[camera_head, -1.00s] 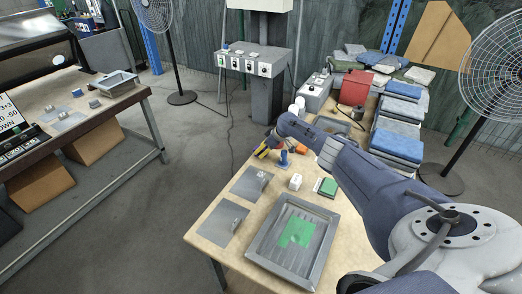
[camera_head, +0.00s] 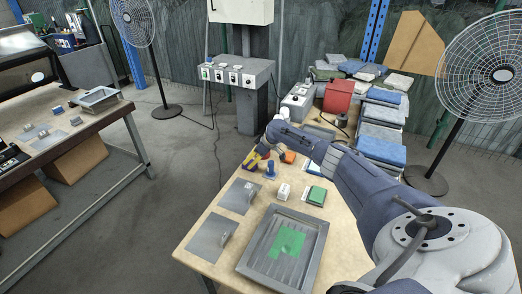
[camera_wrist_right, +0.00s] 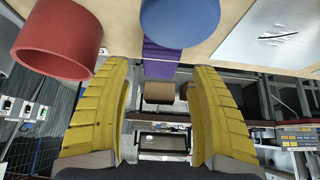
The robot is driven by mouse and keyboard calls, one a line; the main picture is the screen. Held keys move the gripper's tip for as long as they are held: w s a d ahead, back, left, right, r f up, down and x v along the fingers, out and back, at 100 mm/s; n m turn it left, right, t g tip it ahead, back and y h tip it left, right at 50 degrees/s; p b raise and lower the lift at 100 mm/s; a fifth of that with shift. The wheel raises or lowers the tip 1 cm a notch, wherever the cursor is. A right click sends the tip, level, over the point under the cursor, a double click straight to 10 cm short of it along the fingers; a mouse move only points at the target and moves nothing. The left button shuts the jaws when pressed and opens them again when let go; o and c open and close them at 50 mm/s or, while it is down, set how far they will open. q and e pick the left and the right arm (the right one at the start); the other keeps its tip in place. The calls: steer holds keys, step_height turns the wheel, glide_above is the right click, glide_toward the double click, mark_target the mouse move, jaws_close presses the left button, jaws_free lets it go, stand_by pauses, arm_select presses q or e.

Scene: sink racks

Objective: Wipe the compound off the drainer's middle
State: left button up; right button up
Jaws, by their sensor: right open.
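The drainer is a grey metal tray (camera_head: 253,238) on the near part of the wooden table. A flat green patch of compound (camera_head: 287,243) lies on its ribbed middle. A green block with a pale side (camera_head: 316,195) lies just beyond the drainer, beside a small white block (camera_head: 283,191). My right gripper (camera_head: 254,160) is over the table's far left edge, away from the drainer. In the right wrist view its yellow fingers (camera_wrist_right: 160,115) stand wide apart with nothing gripped. My left gripper is not in view.
A blue upright object (camera_head: 270,171) and an orange one (camera_head: 289,157) stand near my right gripper. Two grey plates (camera_head: 240,196) with handles lie along the left edge. Folded cloths (camera_head: 380,135) are stacked at the back. The wrist view shows a red hollow cylinder (camera_wrist_right: 58,40) close by.

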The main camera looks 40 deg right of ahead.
steer(key=v, duration=0.8)
steer(key=shift+s+r, duration=0.2)
steer(key=shift+r, duration=0.15)
steer(key=shift+d, duration=0.1)
